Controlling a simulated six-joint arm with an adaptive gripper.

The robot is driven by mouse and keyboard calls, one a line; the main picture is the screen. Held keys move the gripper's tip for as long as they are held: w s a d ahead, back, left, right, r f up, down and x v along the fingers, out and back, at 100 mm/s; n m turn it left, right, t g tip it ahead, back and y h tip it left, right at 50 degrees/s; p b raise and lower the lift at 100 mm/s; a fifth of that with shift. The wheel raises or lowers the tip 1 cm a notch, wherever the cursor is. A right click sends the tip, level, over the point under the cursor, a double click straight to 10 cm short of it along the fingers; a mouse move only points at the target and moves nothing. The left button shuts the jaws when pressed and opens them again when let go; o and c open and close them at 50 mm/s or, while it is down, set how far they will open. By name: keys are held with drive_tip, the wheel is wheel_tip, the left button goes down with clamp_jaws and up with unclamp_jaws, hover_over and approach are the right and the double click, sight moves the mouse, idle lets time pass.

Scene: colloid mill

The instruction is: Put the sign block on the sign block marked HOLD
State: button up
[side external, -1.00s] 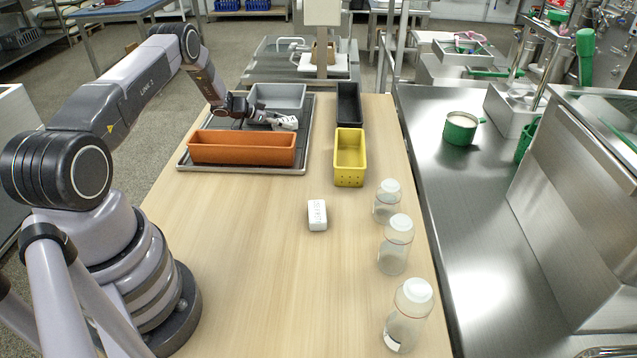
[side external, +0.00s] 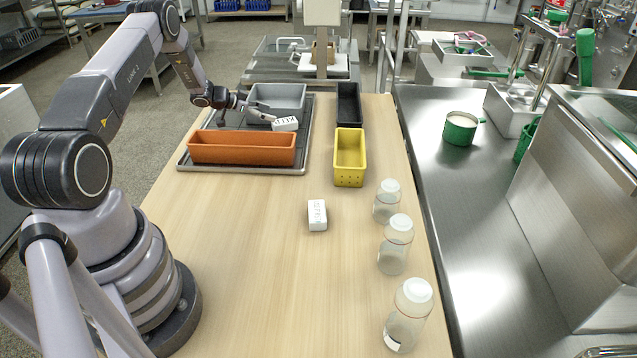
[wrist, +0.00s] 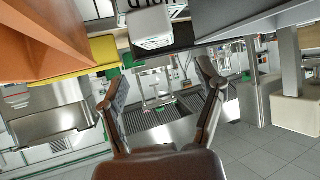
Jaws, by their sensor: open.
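A white sign block (side external: 285,124) with dark lettering sits on the dark tray, between the grey and orange bins. Its word is too small to read surely, and I cannot tell whether another block is under it. A white block with partly cut-off lettering (wrist: 152,28) shows at the top of the wrist view. Another white sign block (side external: 317,215) lies on the bare table, its lettering unclear. My gripper (side external: 262,111) is open, just left of the tray block and apart from it. In the wrist view its fingers (wrist: 162,82) are spread with nothing between them.
The dark tray (side external: 240,170) holds an orange bin (side external: 241,149) and a grey bin (side external: 277,98). A yellow bin (side external: 350,160) and a black bin (side external: 348,103) stand to its right. Several bottles (side external: 396,245) line the table's right edge. The table's front middle is clear.

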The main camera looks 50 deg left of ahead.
wheel_tip(320, 180, up, 6)
drive_tip(key=f, duration=0.1)
wheel_tip(320, 180, up, 11)
drive_tip(key=y, duration=0.3)
hover_over(282, 121)
drive_tip(key=s+d+r+n+y, duration=0.25)
drive_tip(key=s+d+r, duration=0.2)
drive_tip(key=r, duration=0.55)
drive_tip(key=s+d+r+n+y, duration=0.1)
drive_tip(key=s+d+r+y, duration=0.2)
drive_tip(key=d+r, duration=0.5)
drive_tip(key=s+d+r+n+g, duration=0.15)
drive_tip(key=s+d, duration=0.25)
drive_tip(key=s, duration=0.4)
drive_tip(key=s+d+r+g, duration=0.2)
drive_tip(key=s+d+r, duration=0.15)
drive_tip(key=s, duration=0.35)
drive_tip(key=s+d+f+g+h, duration=0.1)
drive_tip(key=s+d+f+h, duration=0.1)
drive_tip(key=s+d, duration=0.3)
drive_tip(key=s+d+f+g+h, duration=0.1)
drive_tip(key=s+d+f, duration=0.3)
drive_tip(key=s, duration=0.8)
drive_tip(key=shift+s+d+m+h, duration=0.15)
drive_tip(key=shift+d+m+h, duration=0.25)
drive_tip(key=shift+d+h, duration=0.2)
